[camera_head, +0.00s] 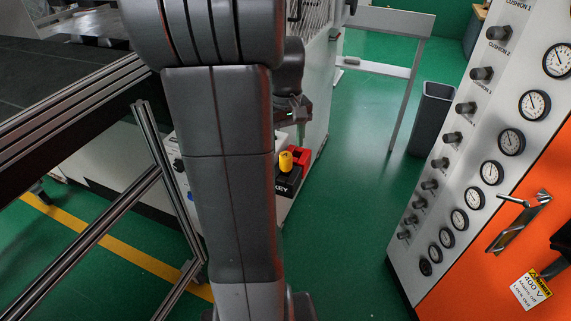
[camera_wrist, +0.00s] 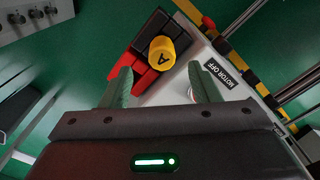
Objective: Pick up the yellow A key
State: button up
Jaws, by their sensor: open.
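The yellow A key (camera_wrist: 161,55) is a short yellow cylinder with a black letter A on its top. It sits on a black block beside a red block (camera_wrist: 138,74) on a light panel. In the head view the yellow key (camera_head: 286,161) stands upright on the black block, next to the red part (camera_head: 300,157). My gripper (camera_wrist: 160,82) is open, with its two green fingers apart on either side below the key in the wrist view. The key is beyond the fingertips and nothing is between them.
A label reading MOTOR OFF (camera_wrist: 220,73) lies on the panel beside the right finger. A control cabinet with gauges (camera_head: 511,142) stands at the right, and a grey bin (camera_head: 431,118) stands behind it. A metal frame (camera_head: 160,150) is at the left. Green floor (camera_head: 340,240) is clear between.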

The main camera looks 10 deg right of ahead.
aim_at(286, 155)
jog(key=shift+s+f+p, duration=0.15)
jog(key=shift+f, duration=1.2)
jog(key=shift+s+f+p, duration=0.15)
jog(key=shift+f, duration=1.2)
jog(key=c, duration=1.1)
notch_tip(286, 155, up, 10)
jog(key=shift+f, duration=0.1)
notch_tip(286, 155, up, 6)
jog(key=p, duration=0.4)
jog(key=shift+f+p, duration=0.1)
jog(key=shift+p, duration=0.2)
